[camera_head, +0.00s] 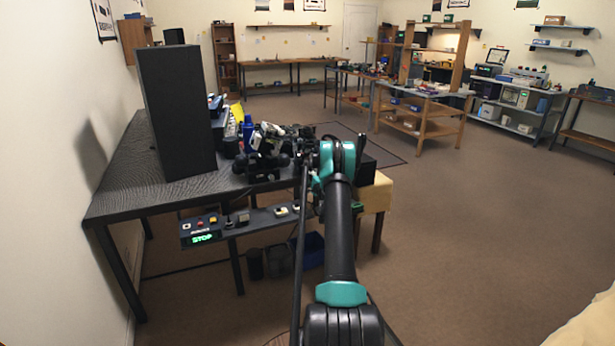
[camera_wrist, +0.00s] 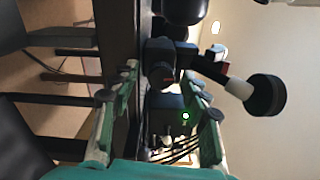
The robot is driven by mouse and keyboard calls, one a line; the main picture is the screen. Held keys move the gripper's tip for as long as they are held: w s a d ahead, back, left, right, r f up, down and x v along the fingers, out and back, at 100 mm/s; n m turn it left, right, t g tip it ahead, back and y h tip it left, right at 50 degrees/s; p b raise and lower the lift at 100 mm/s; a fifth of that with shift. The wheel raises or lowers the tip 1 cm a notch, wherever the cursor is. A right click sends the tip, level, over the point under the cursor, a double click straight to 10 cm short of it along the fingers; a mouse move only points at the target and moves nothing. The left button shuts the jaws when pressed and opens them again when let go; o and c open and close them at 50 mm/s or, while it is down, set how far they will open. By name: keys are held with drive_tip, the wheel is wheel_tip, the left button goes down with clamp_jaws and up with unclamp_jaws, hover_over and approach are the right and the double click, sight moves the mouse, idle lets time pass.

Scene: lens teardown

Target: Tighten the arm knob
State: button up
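In the wrist view my gripper (camera_wrist: 162,72) is open, with its two green-sided fingers well apart. A dark rounded part (camera_wrist: 160,74), possibly the arm knob, shows between the fingertips; I see no clear contact. A black round head on a white and black stem (camera_wrist: 266,95) sticks out to the right, outside the fingers. I cannot tell for sure which of these is the arm knob. In the head view my teal wrist is at the right end of the dark bench, and it and the clutter hide the fingertips and the knob.
A black box (camera_wrist: 172,114) with a green light and cables lies between the fingers. The dark bench (camera_head: 125,190) holds a tall black panel (camera_head: 176,110), a blue bottle (camera_head: 248,132) and dark equipment (camera_head: 262,160). A control strip with a green STOP sign (camera_head: 202,238) hangs below. Floor is clear at right.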

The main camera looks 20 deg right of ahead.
drive_tip(key=shift+s, duration=0.1)
drive_tip(key=s, duration=1.1)
drive_tip(key=shift+s+d, duration=0.15)
drive_tip(key=shift+s, duration=0.25)
drive_tip(key=w+n, duration=0.4)
drive_tip(key=n, duration=0.2)
drive_tip(key=w+n, duration=0.5)
drive_tip(key=n, duration=0.1)
drive_tip(key=w+n, duration=0.4)
drive_tip(key=n, duration=0.2)
drive_tip(key=shift+w+a+r, duration=0.2)
drive_tip(key=shift+w+a, duration=0.05)
drive_tip(key=shift+w, duration=0.05)
drive_tip(key=shift+c, duration=0.4)
